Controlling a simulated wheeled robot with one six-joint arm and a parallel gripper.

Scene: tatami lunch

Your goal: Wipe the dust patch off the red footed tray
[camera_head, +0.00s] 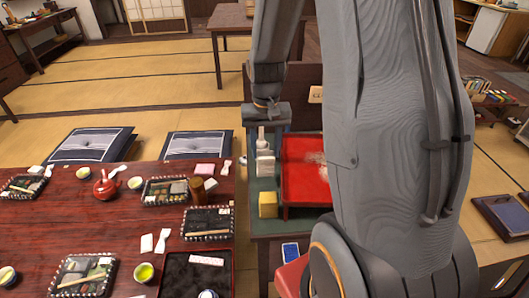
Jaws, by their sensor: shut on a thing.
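The red footed tray (294,192) stands on a small green-topped table, right of the middle. A pale dust patch (316,158) shows on its upper surface, partly hidden by my arm, as is the tray's right side. My gripper (268,115) shows as a grey end piece beyond the tray's far left corner. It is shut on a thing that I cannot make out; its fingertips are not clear. A yellow block (268,205), like a sponge, sits left of the tray. A white block (265,166) and a white bottle (262,140) stand farther back, below the gripper in the picture.
The green table (268,228) has a narrow strip left of the tray. A low dark-red table (130,215) with lunch trays, cups and a red teapot (105,185) lies left. Cushions (198,145) lie behind it. A blue card (290,251) is below the tray.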

